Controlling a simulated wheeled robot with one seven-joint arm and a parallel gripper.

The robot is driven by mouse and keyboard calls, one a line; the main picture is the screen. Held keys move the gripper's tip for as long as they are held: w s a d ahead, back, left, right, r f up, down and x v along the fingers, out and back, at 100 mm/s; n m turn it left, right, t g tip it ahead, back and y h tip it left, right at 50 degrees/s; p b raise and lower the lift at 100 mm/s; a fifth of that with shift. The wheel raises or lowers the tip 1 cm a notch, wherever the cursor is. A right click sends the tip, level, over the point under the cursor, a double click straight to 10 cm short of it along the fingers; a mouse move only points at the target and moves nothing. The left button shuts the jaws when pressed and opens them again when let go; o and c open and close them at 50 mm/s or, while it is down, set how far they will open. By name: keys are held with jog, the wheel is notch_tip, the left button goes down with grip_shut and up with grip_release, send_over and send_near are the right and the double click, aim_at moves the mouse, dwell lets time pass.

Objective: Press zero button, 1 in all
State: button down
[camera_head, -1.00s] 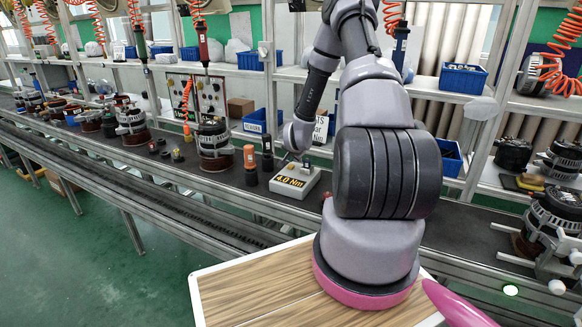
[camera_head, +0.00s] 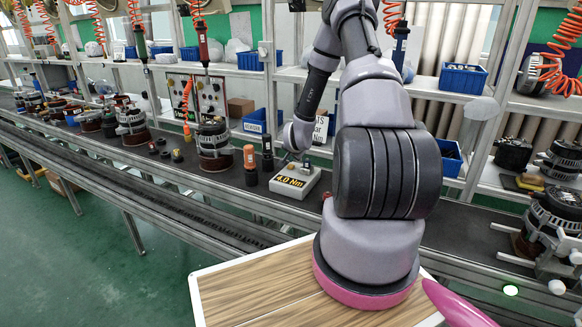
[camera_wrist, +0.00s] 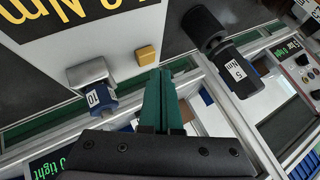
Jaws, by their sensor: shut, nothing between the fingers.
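The torque tester (camera_head: 294,183) is a white box on the dark bench, with a display reading 4.0 Nm. In the wrist view its white face (camera_wrist: 118,38) carries a yellow button (camera_wrist: 146,55) and a metal fitting with a blue part (camera_wrist: 97,88) marked 10. No label on the button can be read. My gripper (camera_wrist: 160,72) has green fingers, shut and empty. Its tips appear just below and right of the yellow button in the wrist view; I cannot tell whether they touch it. In the head view the fingers are mostly hidden behind my wrist.
An orange-topped cylinder (camera_head: 250,165) and a black one (camera_head: 267,153) stand left of the tester. An alternator (camera_head: 213,145) stands farther left. Blue bins (camera_head: 262,121) sit behind.

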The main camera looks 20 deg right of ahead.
aim_at(291, 167)
jog(key=shift+f, duration=0.15)
dwell(0.6)
jog(key=shift+f, duration=0.25)
jog(key=shift+f, duration=0.45)
dwell(0.6)
dwell(0.4)
jog(key=shift+r, duration=0.85)
jog(key=shift+r, duration=2.55)
